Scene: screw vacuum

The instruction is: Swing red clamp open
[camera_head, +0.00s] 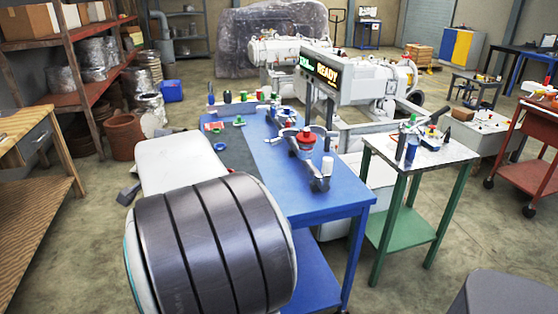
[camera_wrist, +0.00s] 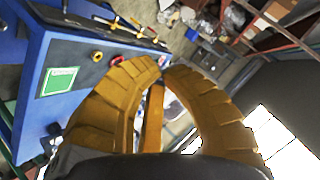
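A small red part (camera_head: 305,138) sits among grey metal fittings in the middle of the blue bench (camera_head: 345,190). It may be the red clamp, but it is too small to tell whether it is open. In the wrist view, a red ring (camera_wrist: 117,59) and a yellow ring lie on a dark grey surface edged in blue. My gripper (camera_wrist: 162,65) shows there as two curved, ribbed, ochre fingers with their tips together and nothing visible held at the tips. It is apart from the red ring. In the head view my own arm hides the gripper.
A small green table (camera_head: 415,150) with parts stands right of the bench. A vacuum machine with a READY display (camera_head: 326,74) stands behind it. Shelves (camera_head: 75,65) and a wooden workbench (camera_head: 25,150) are at left. A red cart (camera_head: 530,140) is at right. Floor is clear at front left.

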